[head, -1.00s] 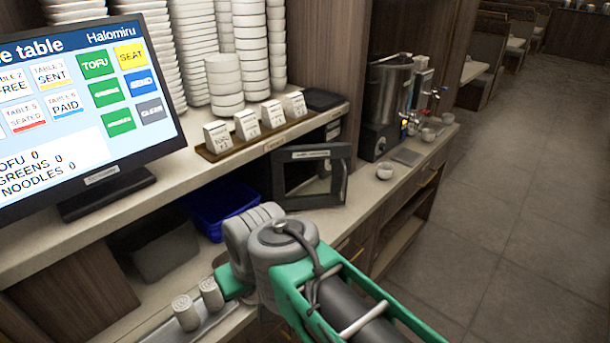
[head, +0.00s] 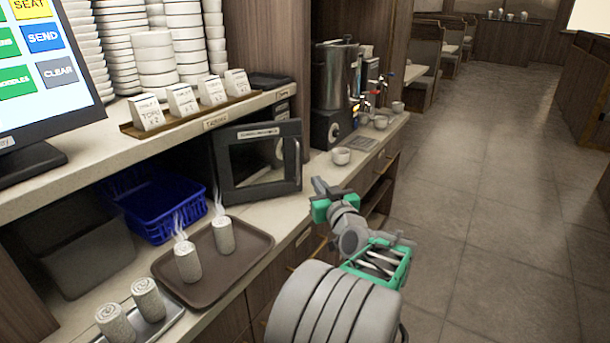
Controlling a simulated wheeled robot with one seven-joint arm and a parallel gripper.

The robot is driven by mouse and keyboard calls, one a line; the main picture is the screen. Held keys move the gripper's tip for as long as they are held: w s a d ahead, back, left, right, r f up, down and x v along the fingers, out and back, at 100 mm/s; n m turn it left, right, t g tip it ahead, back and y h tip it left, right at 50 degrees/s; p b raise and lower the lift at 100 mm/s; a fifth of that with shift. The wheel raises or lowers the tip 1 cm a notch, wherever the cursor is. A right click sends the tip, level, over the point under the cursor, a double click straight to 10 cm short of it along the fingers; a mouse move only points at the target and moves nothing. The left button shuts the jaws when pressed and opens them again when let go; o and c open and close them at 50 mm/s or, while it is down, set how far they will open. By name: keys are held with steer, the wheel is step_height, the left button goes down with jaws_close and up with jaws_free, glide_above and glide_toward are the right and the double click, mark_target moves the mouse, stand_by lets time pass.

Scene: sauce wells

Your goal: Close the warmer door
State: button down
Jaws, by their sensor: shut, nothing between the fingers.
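The warmer is a dark box in the counter bay under the upper shelf. Its door (head: 223,178) has a black frame, a window, a label strip along the top and a handle on the right side. The door stands ajar, angled out over the counter, and hides most of the warmer's body. My gripper (head: 318,186) is shut and empty, in front of the counter edge to the right of the door. It looks apart from the door and its handle.
A brown tray (head: 203,292) with two steaming rolled towels lies on the counter left of my arm. A blue basket (head: 165,208) sits behind it. The floor aisle at right is clear.

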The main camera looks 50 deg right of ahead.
mark_target(301, 156)
steer(key=p+x, duration=0.1)
steer(key=x, duration=0.6)
steer(key=p+x, duration=0.2)
steer(key=x, duration=0.4)
steer(key=shift+w+d+r, duration=0.1)
steer(key=shift+d+r, duration=0.1)
steer(key=shift+d, duration=0.35)
